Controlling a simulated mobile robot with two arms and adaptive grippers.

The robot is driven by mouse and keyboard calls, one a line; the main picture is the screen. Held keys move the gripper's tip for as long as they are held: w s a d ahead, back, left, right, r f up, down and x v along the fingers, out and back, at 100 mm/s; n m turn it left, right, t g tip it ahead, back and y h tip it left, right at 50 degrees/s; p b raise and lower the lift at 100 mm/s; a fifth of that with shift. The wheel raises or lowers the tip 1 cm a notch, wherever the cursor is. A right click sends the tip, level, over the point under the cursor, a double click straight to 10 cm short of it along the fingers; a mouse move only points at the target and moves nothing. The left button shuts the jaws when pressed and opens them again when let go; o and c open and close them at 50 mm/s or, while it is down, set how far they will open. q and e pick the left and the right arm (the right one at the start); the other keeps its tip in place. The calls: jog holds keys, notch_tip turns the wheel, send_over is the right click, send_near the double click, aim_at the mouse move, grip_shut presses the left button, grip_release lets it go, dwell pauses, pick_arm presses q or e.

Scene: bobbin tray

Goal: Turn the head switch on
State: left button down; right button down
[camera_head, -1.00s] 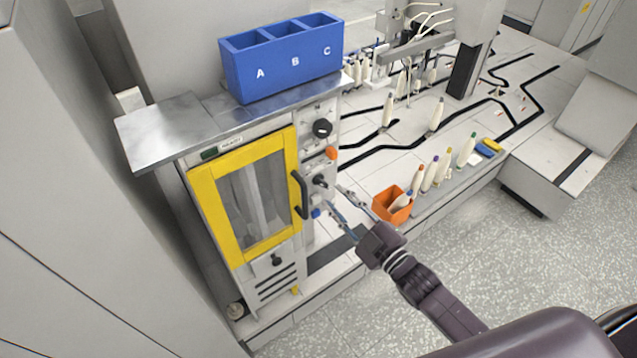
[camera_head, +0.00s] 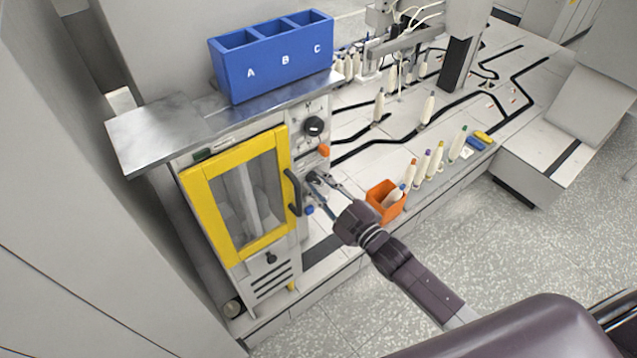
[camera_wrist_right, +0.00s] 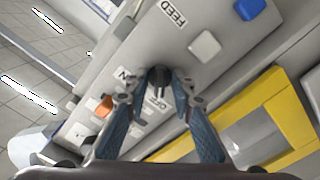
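The head switch is a black knob (camera_wrist_right: 159,78) on the grey machine panel in the right wrist view. Lettering reading OFF, and an N from a partly hidden label, sit close to it. In the head view the knob (camera_head: 311,177) is partly hidden by my fingers. My right gripper (camera_head: 321,185) reaches the panel from the front right. In the wrist view its fingers (camera_wrist_right: 154,90) are apart, one on each side of the knob. A narrow gap seems to show on each side; contact is not clear. My left gripper is not in view.
A yellow-framed door (camera_head: 190,205) with a black handle (camera_head: 293,192) is left of the knob. Another black knob (camera_head: 314,125) and an orange button (camera_head: 323,151) are above. A blue three-compartment box (camera_head: 270,75) is on top.

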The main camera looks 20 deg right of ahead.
jog(key=shift+m, duration=0.3)
jog(key=m+p, duration=0.1)
jog(key=m, duration=0.1)
jog(key=shift+m, duration=0.4)
jog(key=m, duration=0.4)
jog(key=shift+m, duration=0.3)
jog(key=m, duration=0.4)
jog(key=shift+m, duration=1.9)
jog(key=c, duration=2)
grip_release()
